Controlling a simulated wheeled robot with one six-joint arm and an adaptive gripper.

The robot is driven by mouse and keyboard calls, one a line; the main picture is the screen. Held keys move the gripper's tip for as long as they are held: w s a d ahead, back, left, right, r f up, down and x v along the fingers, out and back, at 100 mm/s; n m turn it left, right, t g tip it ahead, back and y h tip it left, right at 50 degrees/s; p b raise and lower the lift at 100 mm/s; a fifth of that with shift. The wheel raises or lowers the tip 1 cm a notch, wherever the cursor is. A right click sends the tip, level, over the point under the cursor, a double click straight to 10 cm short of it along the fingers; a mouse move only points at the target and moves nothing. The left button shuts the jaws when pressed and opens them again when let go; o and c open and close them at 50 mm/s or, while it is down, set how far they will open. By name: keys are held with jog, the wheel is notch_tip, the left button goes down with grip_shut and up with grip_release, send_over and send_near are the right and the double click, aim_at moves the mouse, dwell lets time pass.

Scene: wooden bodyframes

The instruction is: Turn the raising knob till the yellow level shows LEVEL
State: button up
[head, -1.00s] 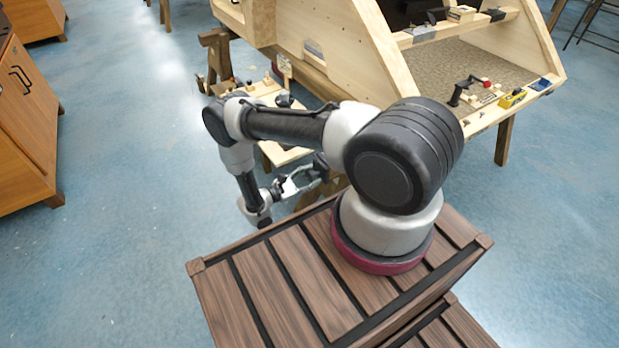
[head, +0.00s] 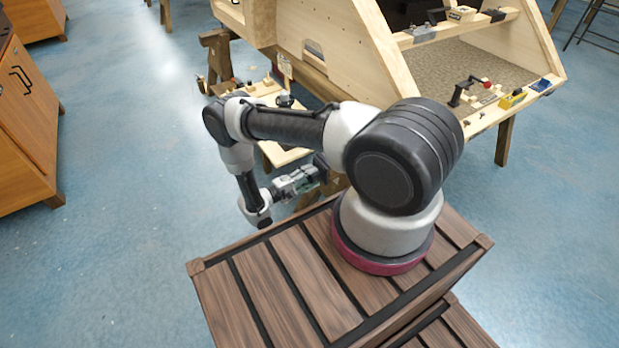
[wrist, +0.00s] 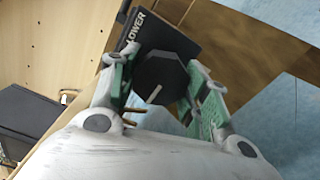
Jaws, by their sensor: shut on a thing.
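The knob (wrist: 160,78) is black and many-sided, with a white line on its face, in the wrist view. It sits against a dark plate (wrist: 118,55) with the word LOWER. My gripper (wrist: 157,88) is shut on the knob, with a green-padded finger on either side. In the head view my gripper (head: 311,178) is low, beside the wooden frame, and the knob is hard to make out. The yellow level (head: 513,99) lies on the frame's front ledge at the right. Its reading is too small to tell.
The wooden bodyframe (head: 345,50) stands on trestle legs behind my arm. A small work board (head: 285,155) lies behind my arm. Orange cabinets (head: 25,125) stand at left; blue floor between is clear.

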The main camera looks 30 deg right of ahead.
jog(key=shift+m, duration=0.8)
jog(key=o, duration=1)
jog(key=a, duration=1.2)
jog(key=shift+s, duration=0.2)
